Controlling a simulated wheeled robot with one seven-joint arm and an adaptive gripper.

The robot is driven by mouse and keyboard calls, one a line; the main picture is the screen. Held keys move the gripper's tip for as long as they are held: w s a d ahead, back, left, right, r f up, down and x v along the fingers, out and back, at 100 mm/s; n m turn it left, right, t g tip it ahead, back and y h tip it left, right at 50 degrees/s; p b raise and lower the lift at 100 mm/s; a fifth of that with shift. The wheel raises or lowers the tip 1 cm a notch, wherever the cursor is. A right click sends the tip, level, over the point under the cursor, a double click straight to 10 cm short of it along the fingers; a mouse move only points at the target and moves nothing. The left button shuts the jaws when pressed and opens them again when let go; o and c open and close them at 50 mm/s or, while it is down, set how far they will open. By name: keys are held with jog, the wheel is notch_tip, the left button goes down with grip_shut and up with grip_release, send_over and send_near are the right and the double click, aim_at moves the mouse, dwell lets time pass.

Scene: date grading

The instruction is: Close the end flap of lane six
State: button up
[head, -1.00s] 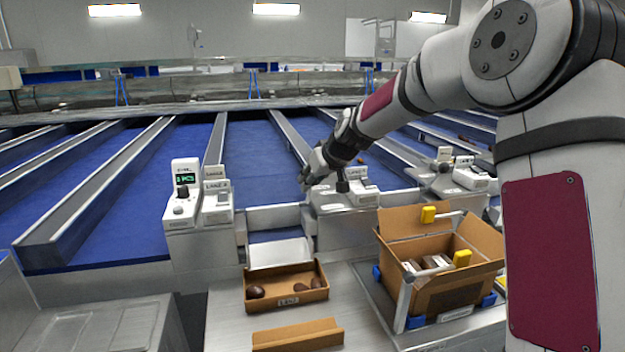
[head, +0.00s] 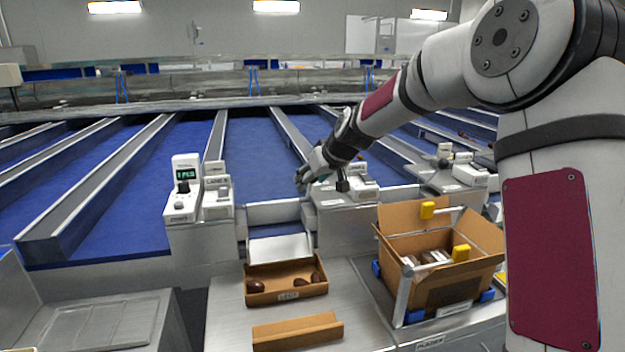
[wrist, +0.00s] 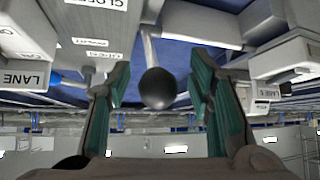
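My gripper (head: 301,180) is at the lane end, beside the white control boxes right of the open lane mouth. In the wrist view my gripper (wrist: 158,92) is open. A dark round knob (wrist: 157,88) on a grey rod shows between its fingers, with a gap on either side. The head view does not show this knob clearly behind the gripper. A pale flap or chute plate (head: 280,248) slopes down from the lane mouth toward a small carton. A box left of the mouth carries a lane label (head: 216,182), its number too small to read surely.
The small carton (head: 287,297) holds a few dark dates. A counter with a green display (head: 184,174) stands left. In the wrist view a "CLOSED" label (wrist: 103,3) is at the top edge.

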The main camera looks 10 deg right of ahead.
jog(key=v, duration=1.2)
jog(key=s+a+f+m+g+h, duration=0.1)
jog(key=s+f+g, duration=0.1)
jog(key=s, duration=1.8)
jog(key=s+f+m+g+h+p, duration=0.1)
jog(key=s+f+m+g, duration=0.1)
jog(key=s, duration=1.9)
jog(key=shift+a+f, duration=0.4)
jog(key=shift+f, duration=0.15)
